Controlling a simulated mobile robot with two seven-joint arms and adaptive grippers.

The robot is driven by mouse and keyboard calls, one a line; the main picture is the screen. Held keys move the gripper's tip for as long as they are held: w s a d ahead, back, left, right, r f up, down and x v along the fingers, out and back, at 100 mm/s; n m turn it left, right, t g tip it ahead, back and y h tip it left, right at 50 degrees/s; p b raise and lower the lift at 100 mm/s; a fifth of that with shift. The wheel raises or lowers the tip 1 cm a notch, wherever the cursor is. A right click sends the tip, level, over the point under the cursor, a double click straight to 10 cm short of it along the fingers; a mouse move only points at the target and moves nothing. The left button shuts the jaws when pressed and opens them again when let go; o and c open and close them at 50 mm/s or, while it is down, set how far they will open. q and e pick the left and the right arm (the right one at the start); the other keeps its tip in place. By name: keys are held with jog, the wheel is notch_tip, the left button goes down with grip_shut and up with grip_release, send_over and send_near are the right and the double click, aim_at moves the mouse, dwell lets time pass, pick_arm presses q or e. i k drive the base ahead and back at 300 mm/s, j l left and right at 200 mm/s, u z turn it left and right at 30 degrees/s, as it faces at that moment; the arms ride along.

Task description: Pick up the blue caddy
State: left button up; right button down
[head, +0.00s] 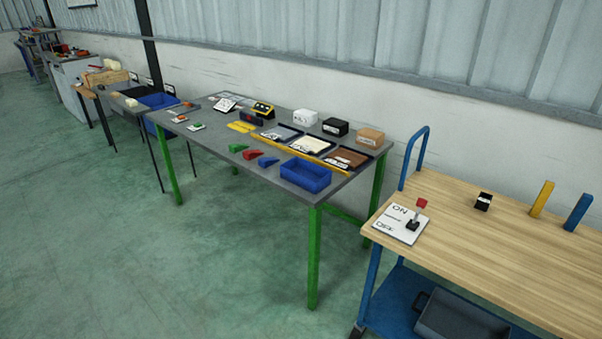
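A blue open-topped box (305,177), which looks like the blue caddy, sits upright on the near right corner of the grey table (205,130) with green legs. It looks empty. A second blue bin (160,100) shows farther left, on a dark table; which of the two is called the caddy I cannot tell for sure. Neither of my grippers is in view.
Green, red and blue wedges (250,154) lie beside the near blue box. Trays and small boxes (336,127) line the table's back. A wooden-topped blue cart (480,240) with a lever panel (400,224) stands at right. Green floor (180,270) in front is clear.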

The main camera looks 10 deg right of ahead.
aim_at(314, 178)
jog(key=i+z, duration=0.1)
jog(key=z, duration=0.35)
jog(key=j+z, duration=0.15)
jog(key=z, duration=0.25)
jog(key=i+j+z, duration=0.1)
jog(key=z, duration=0.35)
jog(key=i+j+z, duration=0.1)
jog(key=j+z, duration=0.2)
jog(key=j, duration=0.15)
jog(key=j+z, duration=0.3)
jog(key=j, duration=0.2)
jog(key=i+j+z, duration=0.2)
jog(key=j, duration=0.75)
jog(key=k, duration=0.1)
